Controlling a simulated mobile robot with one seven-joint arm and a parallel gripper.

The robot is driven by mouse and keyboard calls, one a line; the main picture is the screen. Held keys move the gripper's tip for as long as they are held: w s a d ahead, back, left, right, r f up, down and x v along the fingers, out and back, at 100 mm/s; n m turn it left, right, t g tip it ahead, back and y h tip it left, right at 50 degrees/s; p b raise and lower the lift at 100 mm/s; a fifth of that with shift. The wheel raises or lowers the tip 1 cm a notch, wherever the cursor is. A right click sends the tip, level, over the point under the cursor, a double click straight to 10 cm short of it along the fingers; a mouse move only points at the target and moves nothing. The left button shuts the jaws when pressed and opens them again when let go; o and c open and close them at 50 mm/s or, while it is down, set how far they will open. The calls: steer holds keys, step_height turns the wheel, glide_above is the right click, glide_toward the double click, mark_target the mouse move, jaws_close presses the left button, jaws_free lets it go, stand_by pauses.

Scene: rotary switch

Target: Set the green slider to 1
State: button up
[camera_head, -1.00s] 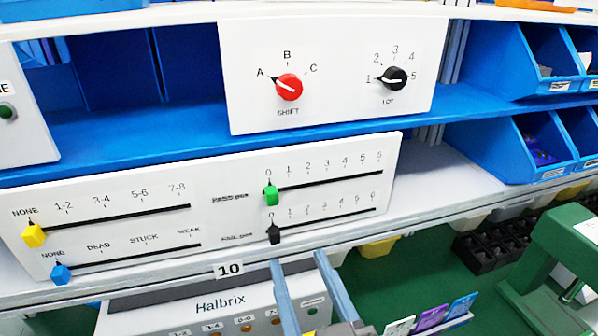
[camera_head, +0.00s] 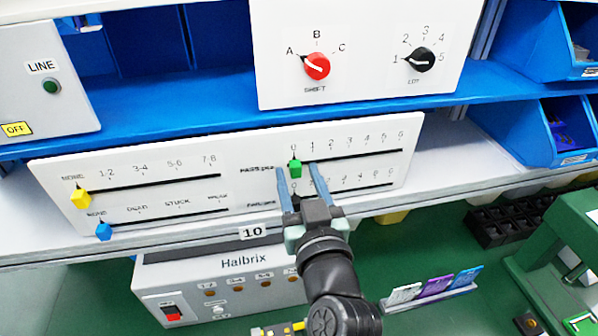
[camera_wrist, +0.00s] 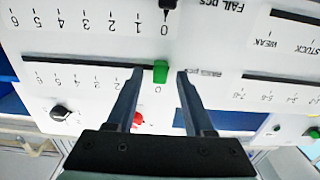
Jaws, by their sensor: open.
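The green slider (camera_head: 295,167) stands at the 0 mark, the left end of the upper track on the right half of the lower white panel. The 1 mark lies just to its right. My gripper (camera_head: 294,167) is open in front of the panel, one finger on each side of the green slider. In the wrist view the green slider (camera_wrist: 160,72) shows between the tips of the open fingers (camera_wrist: 158,75), nearer the left one; that view is upside down. I cannot tell whether a finger touches it.
A black slider (camera_head: 295,202) sits below, partly hidden by my gripper. Yellow (camera_head: 80,198) and blue (camera_head: 104,231) sliders are at the panel's left. Red (camera_head: 317,66) and black (camera_head: 421,60) knobs are on the panel above. The grey box (camera_head: 215,285) stands below.

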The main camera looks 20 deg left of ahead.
jaws_close()
stand_by(0.3)
stand_by(1.2)
